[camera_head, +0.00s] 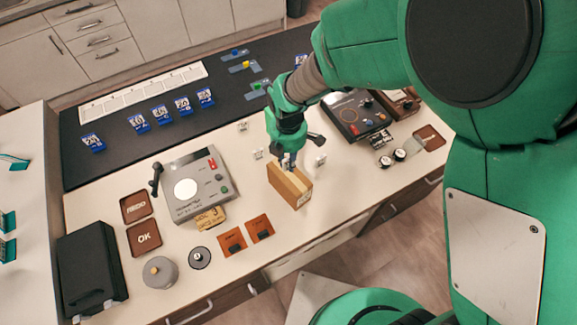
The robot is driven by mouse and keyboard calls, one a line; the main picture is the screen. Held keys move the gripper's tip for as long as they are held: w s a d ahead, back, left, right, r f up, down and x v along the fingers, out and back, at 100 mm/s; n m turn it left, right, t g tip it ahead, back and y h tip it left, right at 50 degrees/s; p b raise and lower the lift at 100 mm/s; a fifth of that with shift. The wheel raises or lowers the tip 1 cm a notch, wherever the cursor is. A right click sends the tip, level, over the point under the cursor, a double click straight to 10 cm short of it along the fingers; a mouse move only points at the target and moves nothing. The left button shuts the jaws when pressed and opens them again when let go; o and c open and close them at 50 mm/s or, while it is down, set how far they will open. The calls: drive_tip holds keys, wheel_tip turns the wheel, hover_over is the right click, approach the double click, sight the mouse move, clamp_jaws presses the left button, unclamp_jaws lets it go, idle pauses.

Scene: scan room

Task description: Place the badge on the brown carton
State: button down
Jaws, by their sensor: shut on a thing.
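The brown carton (282,191) stands on the white worktop near the middle, with a pale strip along its top and a marked end face. My gripper (288,163) points down just above the carton's far end. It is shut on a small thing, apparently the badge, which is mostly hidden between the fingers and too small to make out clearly. I cannot tell whether the held thing touches the carton's top.
A grey device (196,184) with a lever stands left of the carton. Brown cards (232,241) lie at the front. Small white pieces (258,154) stand nearby. A black device (357,114) is at the right.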

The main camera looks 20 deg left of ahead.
drive_tip(key=shift+f, duration=1.75)
drive_tip(key=shift+f, duration=0.15)
drive_tip(key=c, duration=1.6)
unclamp_jaws()
drive_tip(key=shift+c, duration=0.2)
wheel_tip(320, 180, up, 12)
drive_tip(key=shift+r+p, duration=0.2)
drive_tip(key=shift+p, duration=0.2)
